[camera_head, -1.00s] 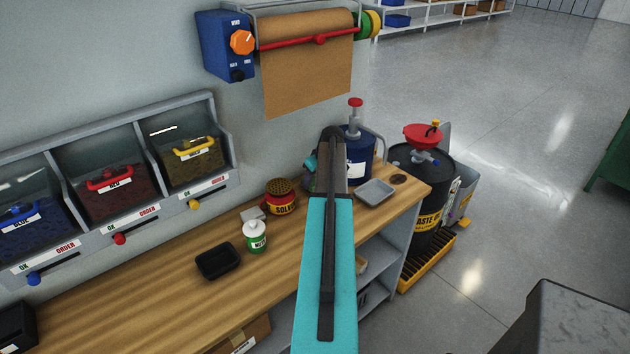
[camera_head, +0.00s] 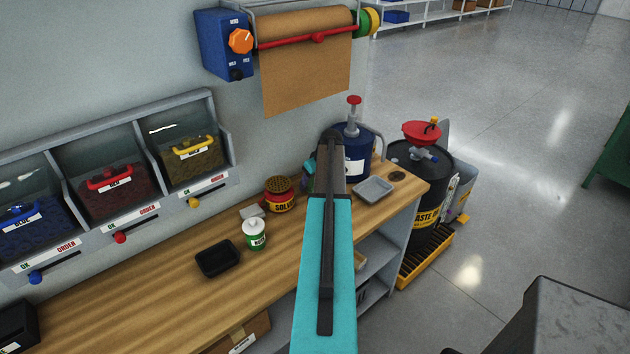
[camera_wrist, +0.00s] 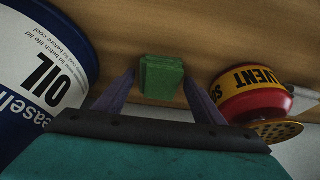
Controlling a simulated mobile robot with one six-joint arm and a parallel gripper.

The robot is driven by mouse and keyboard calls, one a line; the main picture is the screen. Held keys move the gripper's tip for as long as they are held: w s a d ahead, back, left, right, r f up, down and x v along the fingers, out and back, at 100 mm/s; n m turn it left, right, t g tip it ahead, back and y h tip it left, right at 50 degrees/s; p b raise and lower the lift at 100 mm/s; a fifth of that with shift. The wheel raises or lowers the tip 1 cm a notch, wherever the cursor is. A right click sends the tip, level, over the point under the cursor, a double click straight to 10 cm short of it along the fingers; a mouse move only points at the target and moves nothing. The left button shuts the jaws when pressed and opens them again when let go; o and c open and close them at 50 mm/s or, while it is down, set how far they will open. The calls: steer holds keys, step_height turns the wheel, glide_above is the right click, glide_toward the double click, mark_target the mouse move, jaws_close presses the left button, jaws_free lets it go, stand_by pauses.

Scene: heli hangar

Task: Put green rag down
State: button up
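The green rag (camera_wrist: 161,78) shows in the wrist view as a small folded block. It sits between the two fingertips of my gripper (camera_wrist: 160,74), which appear shut on its left and right sides. Behind it is the wooden bench top (camera_wrist: 200,25); whether the rag touches the wood is hard to tell. In the head view my arm hides the rag and most of my gripper above the bench (camera_head: 150,285).
A blue oil container (camera_head: 353,160) and a red solvent tin (camera_head: 279,194) flank my gripper. A grey tray (camera_head: 373,189), a white-and-green bottle (camera_head: 254,235) and a black tray (camera_head: 217,258) stand on the bench.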

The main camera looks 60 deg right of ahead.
steer(key=shift+r, duration=0.25)
steer(key=b+v, duration=0.3)
steer(key=v, duration=0.9)
stand_by(0.6)
steer(key=shift+w, duration=0.1)
